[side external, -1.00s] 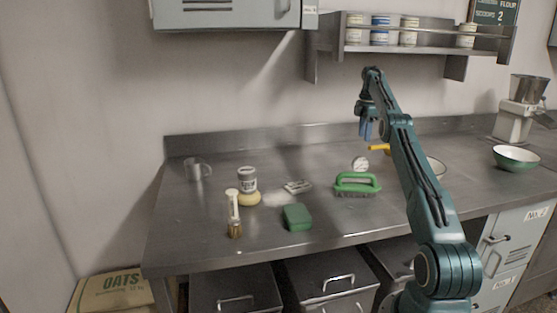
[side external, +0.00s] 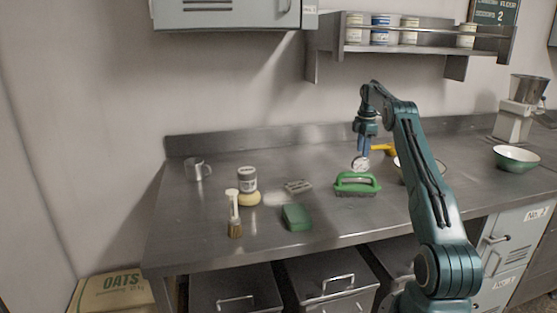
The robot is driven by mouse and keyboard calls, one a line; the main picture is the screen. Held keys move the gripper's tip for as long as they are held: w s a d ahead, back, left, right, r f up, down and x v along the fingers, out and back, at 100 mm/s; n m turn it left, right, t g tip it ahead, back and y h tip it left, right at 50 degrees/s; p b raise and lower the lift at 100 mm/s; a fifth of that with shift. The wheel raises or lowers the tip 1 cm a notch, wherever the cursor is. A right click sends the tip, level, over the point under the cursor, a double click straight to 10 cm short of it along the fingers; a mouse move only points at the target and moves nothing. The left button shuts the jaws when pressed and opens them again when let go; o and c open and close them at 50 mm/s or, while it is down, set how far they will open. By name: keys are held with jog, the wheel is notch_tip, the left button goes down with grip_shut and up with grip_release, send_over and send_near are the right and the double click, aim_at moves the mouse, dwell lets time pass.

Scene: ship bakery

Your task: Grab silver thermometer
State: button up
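The silver thermometer (side external: 360,164) shows as a small round pale dial on the steel counter, just behind the green-handled brush (side external: 356,184). My gripper (side external: 363,153) points down with its blue fingers at the upper edge of the dial. The fingers overlap the dial in this view, and I cannot tell whether they touch it. The gap between the fingers is too small to make out.
A yellow-handled thing (side external: 384,149) lies right of my gripper, near a bowl (side external: 402,165) partly behind my arm. A green sponge (side external: 297,217), a pastry brush (side external: 234,214), a jar (side external: 247,180) and a metal cup (side external: 197,170) stand left. A shelf (side external: 410,48) hangs above.

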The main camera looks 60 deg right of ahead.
aim_at(361, 165)
jog(key=shift+f, duration=1.15)
jog(key=shift+f, duration=0.1)
jog(key=shift+f, duration=2.5)
grip_shut()
